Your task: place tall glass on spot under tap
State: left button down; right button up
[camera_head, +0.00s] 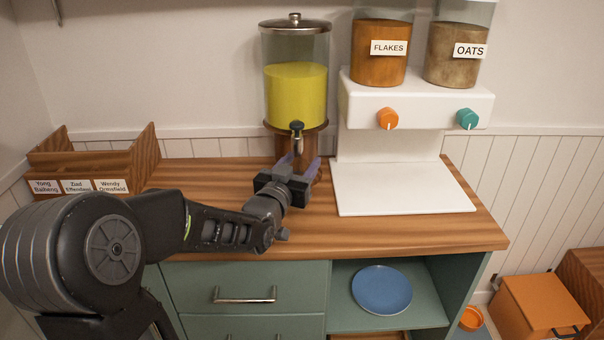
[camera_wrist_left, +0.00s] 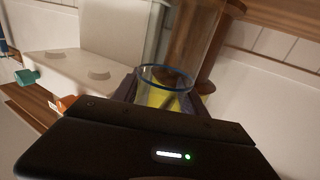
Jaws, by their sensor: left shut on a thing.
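The tall glass is clear with a blue rim; it shows in the left wrist view (camera_wrist_left: 165,77) between my fingers. My left gripper (camera_head: 298,166) is shut on it, in front of the dispenser's wooden stand (camera_head: 291,148). In the head view the glass is hard to make out between the fingers. The tap (camera_head: 297,130) sits low on the drink dispenser (camera_head: 296,80), a glass tank of yellow liquid with a metal lid. The gripper is just below the tap in the picture. The spot under the tap is hidden by my gripper. My right gripper is not in view.
A white cereal dispenser (camera_head: 415,98) with orange and teal knobs stands to the right, its white base on the wooden counter (camera_head: 400,236). A wooden organizer (camera_head: 100,158) with name labels stands left. A blue plate (camera_head: 381,289) lies on the shelf below.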

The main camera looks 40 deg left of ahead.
pick_arm(q)
jog(key=shift+w, duration=0.25)
jog(key=f, duration=0.3)
jog(key=shift+w+a+f, duration=0.1)
jog(key=shift+w+f, duration=0.1)
jog(key=shift+f, duration=0.2)
jog(key=c, duration=0.6)
grip_release()
